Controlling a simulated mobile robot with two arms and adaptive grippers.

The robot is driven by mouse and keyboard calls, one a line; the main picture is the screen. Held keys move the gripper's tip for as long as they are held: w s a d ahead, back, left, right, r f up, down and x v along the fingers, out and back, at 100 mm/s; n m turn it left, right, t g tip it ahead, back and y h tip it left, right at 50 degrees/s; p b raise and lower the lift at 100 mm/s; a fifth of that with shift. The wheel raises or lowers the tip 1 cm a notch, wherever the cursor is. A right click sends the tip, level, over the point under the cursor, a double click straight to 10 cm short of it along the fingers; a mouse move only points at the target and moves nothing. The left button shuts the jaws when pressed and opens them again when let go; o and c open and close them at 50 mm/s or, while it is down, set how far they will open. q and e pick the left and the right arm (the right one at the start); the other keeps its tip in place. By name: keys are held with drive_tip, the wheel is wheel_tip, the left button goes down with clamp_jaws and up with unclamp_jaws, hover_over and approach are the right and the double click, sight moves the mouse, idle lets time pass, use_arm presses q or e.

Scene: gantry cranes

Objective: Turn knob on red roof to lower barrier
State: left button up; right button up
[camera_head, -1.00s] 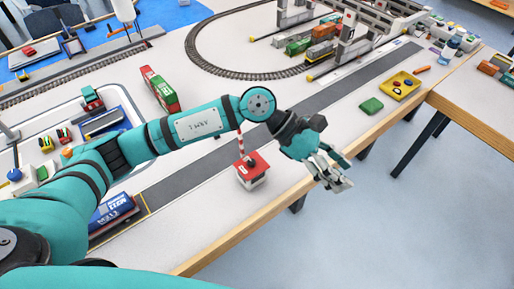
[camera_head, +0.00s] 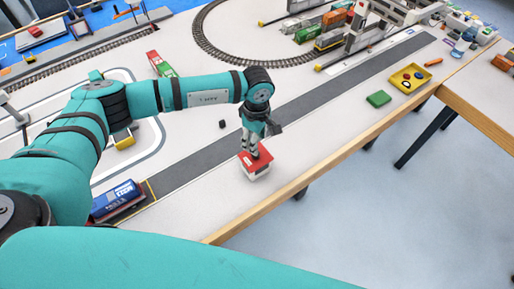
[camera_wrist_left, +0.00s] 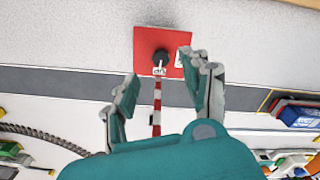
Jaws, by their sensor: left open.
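The small booth with the red roof (camera_head: 262,165) stands on the table near its front edge. In the left wrist view, the red roof (camera_wrist_left: 148,42) carries a black knob (camera_wrist_left: 160,57) near its middle. A red-and-white striped barrier pole (camera_wrist_left: 157,103) shows between my fingers in that view. In the head view, the pole and knob are hidden by my gripper. My left gripper (camera_head: 251,143) points down just above the roof. My right gripper is not in view.
A grey road strip (camera_head: 310,100) runs behind the booth. A blue truck (camera_head: 117,198) is at left, a green block (camera_head: 379,99) and yellow tray (camera_head: 393,83) at right. A small black cube (camera_head: 222,124) lies behind the road. The wooden table edge (camera_head: 310,178) is close in front.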

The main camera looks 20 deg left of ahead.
use_arm(q)
wheel_tip(320, 180, down, 7)
drive_tip(key=shift+r+p, duration=0.1)
drive_tip(key=shift+p, duration=0.5)
clamp_jaws()
